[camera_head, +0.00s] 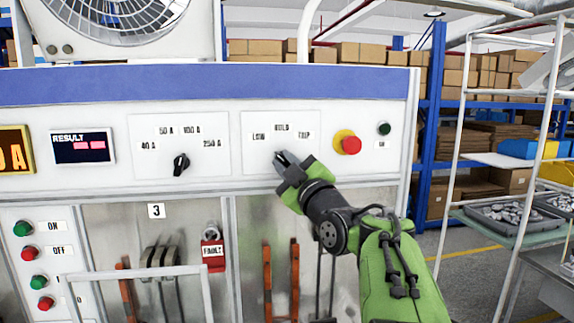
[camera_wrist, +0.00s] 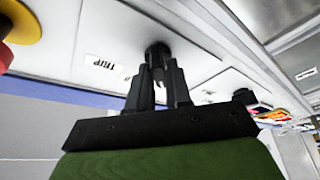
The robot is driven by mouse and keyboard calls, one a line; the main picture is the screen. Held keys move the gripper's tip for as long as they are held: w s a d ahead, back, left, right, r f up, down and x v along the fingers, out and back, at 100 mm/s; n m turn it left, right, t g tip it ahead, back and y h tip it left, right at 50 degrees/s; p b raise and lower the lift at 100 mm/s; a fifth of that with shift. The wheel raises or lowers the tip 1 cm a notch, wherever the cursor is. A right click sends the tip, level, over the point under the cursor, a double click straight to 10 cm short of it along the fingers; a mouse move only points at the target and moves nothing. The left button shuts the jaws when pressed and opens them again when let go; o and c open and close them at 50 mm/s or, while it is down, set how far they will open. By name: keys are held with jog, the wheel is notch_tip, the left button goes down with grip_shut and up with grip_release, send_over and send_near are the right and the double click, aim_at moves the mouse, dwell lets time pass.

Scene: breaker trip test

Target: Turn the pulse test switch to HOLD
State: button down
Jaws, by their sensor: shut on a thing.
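The pulse test switch is a black knob (camera_wrist: 157,52) on a white panel plate. In the head view its plate (camera_head: 250,165) carries the labels LOW, HOLD (camera_head: 282,128) and TRIP, with HOLD at the top middle. My gripper (camera_head: 282,158) reaches the plate from the lower right and covers the knob there. In the wrist view my gripper (camera_wrist: 160,78) has its two dark fingers closed around the knob, at its sides. Which label the knob points to cannot be told, as the fingers hide its pointer.
A red button on a yellow base (camera_head: 349,144) sits close to the right of the plate, with a green lamp (camera_head: 384,129) beyond. A black current selector (camera_head: 181,164) is to the left. A red FAULT tag (camera_head: 212,250) and a pale handrail (camera_head: 135,272) are below.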

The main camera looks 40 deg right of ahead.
jog(key=shift+f+m+b, duration=0.15)
jog(key=shift+m+b, duration=0.15)
jog(key=shift+b, duration=0.1)
jog(key=m+h+b, duration=0.1)
jog(key=m, duration=0.1)
jog(key=m+h+b, duration=0.1)
jog(key=b, duration=0.1)
jog(key=shift+a+f+m, duration=0.1)
jog(key=shift+a+m, duration=0.1)
jog(key=shift+m, duration=0.2)
jog(key=m+h+b, duration=0.1)
jog(key=m+h, duration=0.1)
jog(key=m, duration=0.2)
jog(key=m+h+b, duration=0.1)
jog(key=m+b, duration=0.1)
jog(key=m, duration=0.1)
jog(key=shift+m+h+b, duration=0.3)
jog(key=shift+m+h, duration=0.1)
jog(key=shift+w+g, duration=0.1)
jog(key=shift+g, duration=0.2)
jog(key=c, duration=1.1)
grip_release()
jog(key=shift+w+d, duration=0.1)
jog(key=b+v, duration=0.5)
jog(key=v, duration=1)
jog(key=shift+s+a+f+b, duration=0.2)
jog(key=shift+s+a+b, duration=0.05)
jog(key=shift+b, duration=0.15)
